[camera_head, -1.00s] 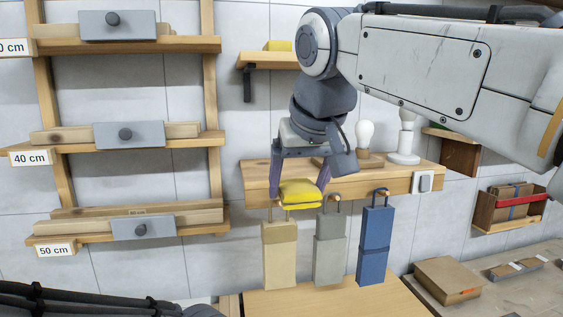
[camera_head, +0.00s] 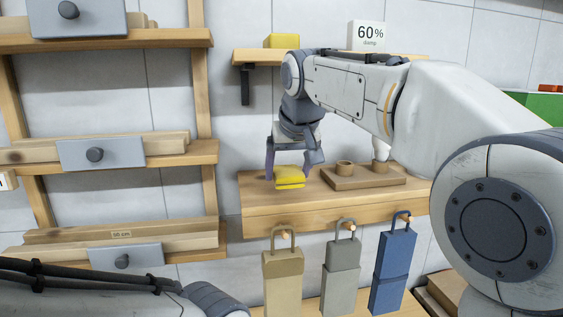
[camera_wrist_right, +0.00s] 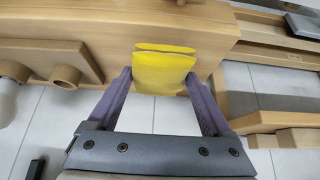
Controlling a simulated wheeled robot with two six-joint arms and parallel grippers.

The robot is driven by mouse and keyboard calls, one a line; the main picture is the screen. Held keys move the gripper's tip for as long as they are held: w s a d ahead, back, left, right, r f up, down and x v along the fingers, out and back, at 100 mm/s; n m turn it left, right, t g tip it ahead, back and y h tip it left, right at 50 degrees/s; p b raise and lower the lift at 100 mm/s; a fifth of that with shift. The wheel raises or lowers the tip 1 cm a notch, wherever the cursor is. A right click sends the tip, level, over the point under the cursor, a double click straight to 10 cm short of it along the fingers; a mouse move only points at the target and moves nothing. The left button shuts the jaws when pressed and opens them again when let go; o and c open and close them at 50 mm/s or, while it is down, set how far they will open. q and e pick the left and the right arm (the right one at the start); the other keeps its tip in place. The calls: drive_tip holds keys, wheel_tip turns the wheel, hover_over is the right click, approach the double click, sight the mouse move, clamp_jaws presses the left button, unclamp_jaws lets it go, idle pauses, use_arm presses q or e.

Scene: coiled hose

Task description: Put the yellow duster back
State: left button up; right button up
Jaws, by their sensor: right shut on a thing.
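The yellow duster (camera_head: 289,178) is a folded yellow cloth between the fingers of my right gripper (camera_head: 290,170). The gripper is shut on it. In the head view they are at the left part of the wooden wall shelf (camera_head: 300,214). In the right wrist view the duster (camera_wrist_right: 164,75) sits between the two purple fingers, with the wooden shelf behind it. I cannot tell whether it touches the shelf. My left gripper is out of view.
A wooden base (camera_head: 362,180) with round holders stands on the shelf, right of the duster. Tan (camera_head: 283,275), grey (camera_head: 341,265) and blue (camera_head: 393,265) bags hang below on pegs. An upper shelf (camera_head: 262,55) carries a yellow block (camera_head: 282,41) and a 60% sign (camera_head: 368,37).

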sight(281, 161)
drive_tip(key=w+p, duration=0.1)
drive_tip(key=w, duration=0.2)
drive_tip(key=w+a+p, duration=0.1)
drive_tip(key=w, duration=0.2)
drive_tip(key=shift+a+r+p, duration=0.1)
drive_tip(key=shift+a+p, duration=0.05)
drive_tip(key=shift+p, duration=0.25)
drive_tip(key=shift+w+f, duration=0.15)
drive_tip(key=shift+f, duration=0.05)
wheel_tip(281, 161, down, 3)
drive_tip(key=shift+f, duration=0.15)
drive_tip(key=shift+f, duration=0.1)
drive_tip(key=shift+f, duration=0.15)
drive_tip(key=o, duration=1.1)
